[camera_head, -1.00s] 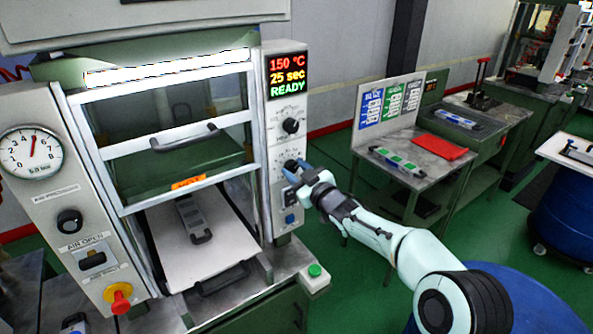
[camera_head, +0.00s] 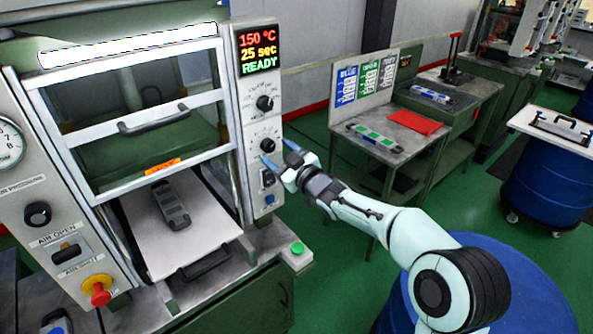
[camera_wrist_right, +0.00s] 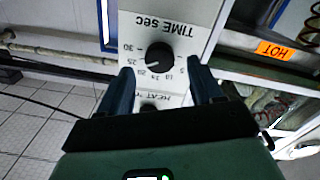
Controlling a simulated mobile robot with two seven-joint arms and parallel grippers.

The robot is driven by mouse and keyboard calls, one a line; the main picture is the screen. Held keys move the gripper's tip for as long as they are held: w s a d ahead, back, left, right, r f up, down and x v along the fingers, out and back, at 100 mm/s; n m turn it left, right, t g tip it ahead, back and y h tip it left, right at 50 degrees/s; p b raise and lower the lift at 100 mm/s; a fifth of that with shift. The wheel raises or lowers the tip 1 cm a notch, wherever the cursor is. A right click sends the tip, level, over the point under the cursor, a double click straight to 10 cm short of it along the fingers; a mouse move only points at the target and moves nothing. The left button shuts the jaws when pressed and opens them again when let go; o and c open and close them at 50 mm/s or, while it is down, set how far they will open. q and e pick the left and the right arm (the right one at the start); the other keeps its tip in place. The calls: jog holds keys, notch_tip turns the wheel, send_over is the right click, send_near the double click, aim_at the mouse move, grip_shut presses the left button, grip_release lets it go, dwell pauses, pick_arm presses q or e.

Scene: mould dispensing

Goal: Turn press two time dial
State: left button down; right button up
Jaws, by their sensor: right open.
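The press panel (camera_head: 255,110) has a display (camera_head: 259,50) reading 150 °C, 25 sec, READY. The black time dial (camera_head: 268,145) is the lower of two dark round knobs. In the right wrist view the time dial (camera_wrist_right: 159,57) appears upside down under the TIME sec label, with marks from 5 to 30 around it. My right gripper (camera_head: 279,153) is open and empty in front of the panel. In the right wrist view its blue fingertips (camera_wrist_right: 159,70) stand on either side of the dial, apart from it. My left gripper is not in view.
The upper knob (camera_head: 265,103) sits above the time dial; a switch and a blue button (camera_head: 269,199) are below. The press door handle (camera_head: 153,119) and lower tray (camera_head: 190,235) lie left. A green button (camera_head: 297,249) is on the front corner. A side table (camera_head: 380,139) stands right.

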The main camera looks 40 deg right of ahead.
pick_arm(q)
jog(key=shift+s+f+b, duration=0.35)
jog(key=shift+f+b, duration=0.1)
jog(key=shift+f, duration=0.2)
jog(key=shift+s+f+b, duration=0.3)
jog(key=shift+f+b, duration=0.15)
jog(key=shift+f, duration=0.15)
pick_arm(e)
jog(key=s, duration=1)
jog(key=shift+s+d, duration=0.25)
jog(key=shift+s, duration=0.05)
jog(key=shift+f, duration=0.1)
